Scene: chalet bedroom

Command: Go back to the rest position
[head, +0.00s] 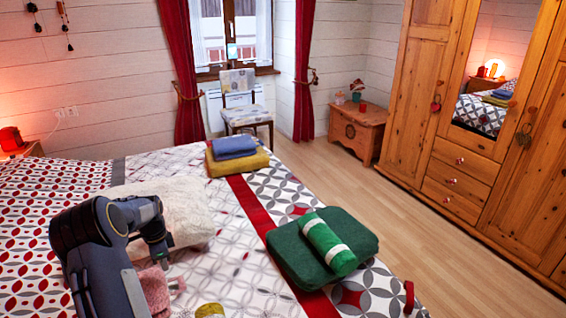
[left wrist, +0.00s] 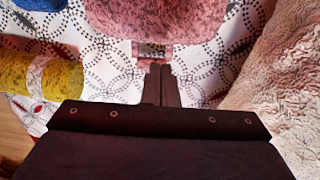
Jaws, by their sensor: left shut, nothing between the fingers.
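My left arm comes in from the left over the bed in the head view, with its gripper (head: 163,262) low over the bedspread beside a pink cloth (head: 154,290). In the left wrist view the left gripper's fingers (left wrist: 160,85) are together with nothing between them. The pink cloth (left wrist: 150,20) is just beyond the fingertips; I cannot tell if they touch. My right gripper is not in view.
The bed (head: 215,265) carries a cream fluffy blanket (head: 185,205), a yellow roll (head: 210,311), a green folded stack (head: 290,255) with a green roll (head: 328,247), and blue (head: 234,147) and yellow (head: 238,165) folded cloths. Floor (head: 400,215) is clear before the wardrobe (head: 420,75).

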